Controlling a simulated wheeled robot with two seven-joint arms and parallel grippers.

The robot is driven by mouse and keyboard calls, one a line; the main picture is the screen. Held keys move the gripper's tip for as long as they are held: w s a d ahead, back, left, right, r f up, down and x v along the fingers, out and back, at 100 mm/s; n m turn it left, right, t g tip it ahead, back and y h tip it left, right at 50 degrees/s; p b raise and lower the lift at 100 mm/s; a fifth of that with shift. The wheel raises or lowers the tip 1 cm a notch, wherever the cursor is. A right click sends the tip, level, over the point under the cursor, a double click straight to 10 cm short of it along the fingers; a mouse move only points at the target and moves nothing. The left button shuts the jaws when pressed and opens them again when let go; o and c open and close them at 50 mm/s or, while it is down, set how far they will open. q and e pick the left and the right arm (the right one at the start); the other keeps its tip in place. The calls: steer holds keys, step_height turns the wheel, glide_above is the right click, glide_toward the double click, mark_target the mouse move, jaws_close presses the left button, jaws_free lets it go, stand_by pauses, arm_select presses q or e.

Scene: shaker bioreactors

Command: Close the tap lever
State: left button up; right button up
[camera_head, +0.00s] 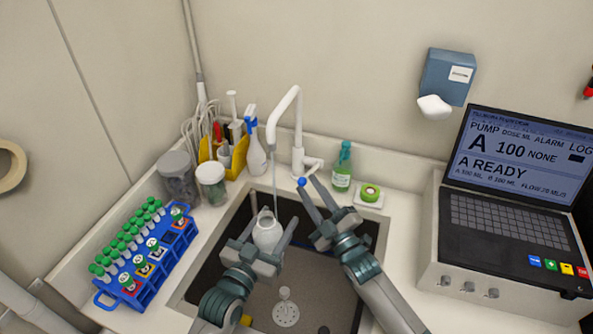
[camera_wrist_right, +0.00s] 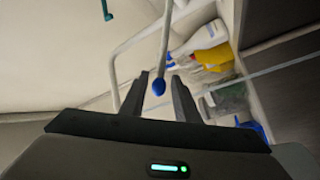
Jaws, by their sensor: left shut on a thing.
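The white tap (camera_head: 297,130) stands behind the sink, and a thin stream of water (camera_head: 275,188) runs from its spout. The stream falls to the mouth of a white bottle (camera_head: 266,236). My left gripper (camera_head: 271,222) is shut on this bottle and holds it upright over the sink. The tap lever's blue tip (camera_head: 302,182) is at the fingertips of my right gripper (camera_head: 309,186). In the right wrist view the blue tip (camera_wrist_right: 158,87) lies between the two parted fingers (camera_wrist_right: 159,92), with gaps visible on both sides. The right gripper is open.
A green bottle (camera_head: 342,168) and a green round item on a white dish (camera_head: 369,197) stand right of the tap. A spray bottle (camera_head: 256,155), jars and a blue tube rack (camera_head: 142,262) are left. A pump console (camera_head: 500,230) stands right. The sink (camera_head: 315,290) is below.

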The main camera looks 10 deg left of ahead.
mark_target(312, 171)
steer(key=b+x, duration=0.2)
steer(key=x, duration=0.5)
steer(key=shift+w+a, duration=0.25)
steer(key=shift+a, duration=0.05)
